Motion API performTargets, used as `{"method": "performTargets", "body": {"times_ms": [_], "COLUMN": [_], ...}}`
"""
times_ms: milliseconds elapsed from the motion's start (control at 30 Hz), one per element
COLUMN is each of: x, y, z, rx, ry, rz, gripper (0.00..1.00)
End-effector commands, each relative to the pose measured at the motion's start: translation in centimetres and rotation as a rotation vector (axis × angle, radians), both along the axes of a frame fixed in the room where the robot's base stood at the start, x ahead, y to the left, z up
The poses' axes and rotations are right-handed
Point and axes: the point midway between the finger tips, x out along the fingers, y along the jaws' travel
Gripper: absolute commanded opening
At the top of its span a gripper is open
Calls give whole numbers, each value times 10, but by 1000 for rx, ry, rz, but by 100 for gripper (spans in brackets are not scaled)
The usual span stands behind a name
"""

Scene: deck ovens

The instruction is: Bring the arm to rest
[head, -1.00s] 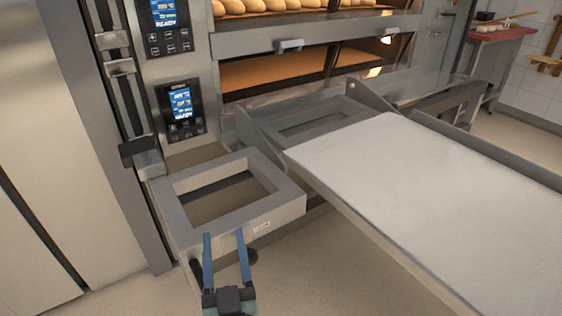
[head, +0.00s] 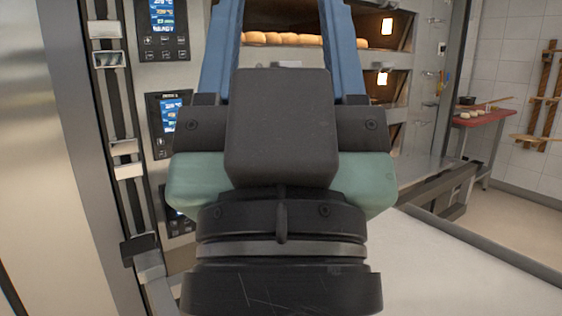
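My gripper (head: 281,35) fills the middle of the head view, close to the camera and pointing up. Its two blue fingers stand wide apart, with nothing seen between them but the oven behind. The fingertips are cut off by the top edge. The black and green gripper body hides much of the oven front and the loader below it.
The deck oven, with loaves (head: 285,39) on a lit deck, is behind my gripper. Control panels (head: 163,30) are at left. The pale loading surface (head: 440,265) is at lower right. A red-topped table (head: 482,117) stands far right, with open floor before it.

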Motion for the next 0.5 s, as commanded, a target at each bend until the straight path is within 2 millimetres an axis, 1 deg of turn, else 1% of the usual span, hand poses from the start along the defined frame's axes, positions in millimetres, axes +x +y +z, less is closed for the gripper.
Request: {"method": "performTargets", "body": {"times_ms": [33,500], "x": [0,1], "y": [0,1], "z": [32,179], "rx": [1,1], "ry": [0,2], "rz": [1,2], "gripper": [57,57]}}
